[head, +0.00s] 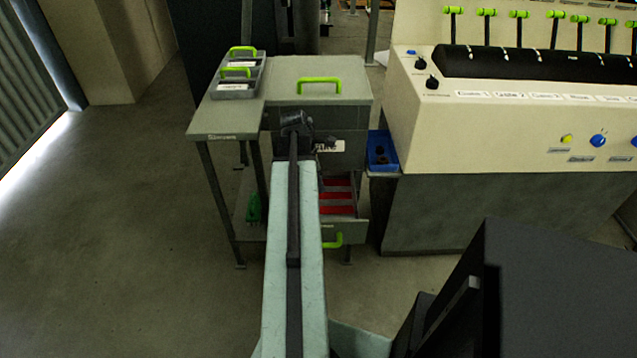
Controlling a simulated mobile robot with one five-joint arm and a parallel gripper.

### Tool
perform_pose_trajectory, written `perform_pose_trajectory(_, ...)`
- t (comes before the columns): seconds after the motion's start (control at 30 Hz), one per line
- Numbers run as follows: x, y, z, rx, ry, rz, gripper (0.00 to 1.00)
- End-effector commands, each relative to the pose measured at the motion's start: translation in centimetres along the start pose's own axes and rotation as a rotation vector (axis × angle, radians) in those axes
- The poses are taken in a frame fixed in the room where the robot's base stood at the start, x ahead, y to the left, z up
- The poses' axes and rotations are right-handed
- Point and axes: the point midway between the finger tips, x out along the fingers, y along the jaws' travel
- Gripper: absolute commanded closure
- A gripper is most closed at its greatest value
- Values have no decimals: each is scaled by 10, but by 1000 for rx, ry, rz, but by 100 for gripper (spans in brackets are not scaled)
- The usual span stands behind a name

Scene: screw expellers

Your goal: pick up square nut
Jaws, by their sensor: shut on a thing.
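My arm reaches forward from the bottom of the head view to the front of a grey cabinet. My gripper (322,139) is small and dark at the arm's far end, in front of the cabinet's upper drawer. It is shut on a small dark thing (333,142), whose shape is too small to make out. I cannot tell whether it is the square nut. No other square nut can be made out.
The grey cabinet (345,85) has an open lower drawer with red compartments (337,196). A blue bin (376,165) with dark round items stands to the right, beside a large beige machine (450,130). A side table (225,120) bears a grey tray (236,90). The floor at left is clear.

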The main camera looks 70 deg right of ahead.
Motion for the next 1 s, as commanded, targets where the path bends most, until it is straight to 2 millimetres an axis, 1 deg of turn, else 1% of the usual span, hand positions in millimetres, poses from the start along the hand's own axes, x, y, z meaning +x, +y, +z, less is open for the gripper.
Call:
perform_pose_trajectory(0.03,-32,0,9,0,0,0,100)
perform_pose_trajectory(0.1,-53,0,14,0,0,0,100)
perform_pose_trajectory(0.3,-108,0,30,0,0,0,100)
perform_pose_trajectory(0.5,-155,0,43,-1,0,0,100)
perform_pose_trajectory(0.6,-175,0,48,-1,0,0,100)
perform_pose_trajectory(0.7,-189,0,52,-1,0,0,100)
perform_pose_trajectory(0.8,-197,0,54,-1,0,0,100)
perform_pose_trajectory(1.0,-198,0,54,-1,0,0,100)
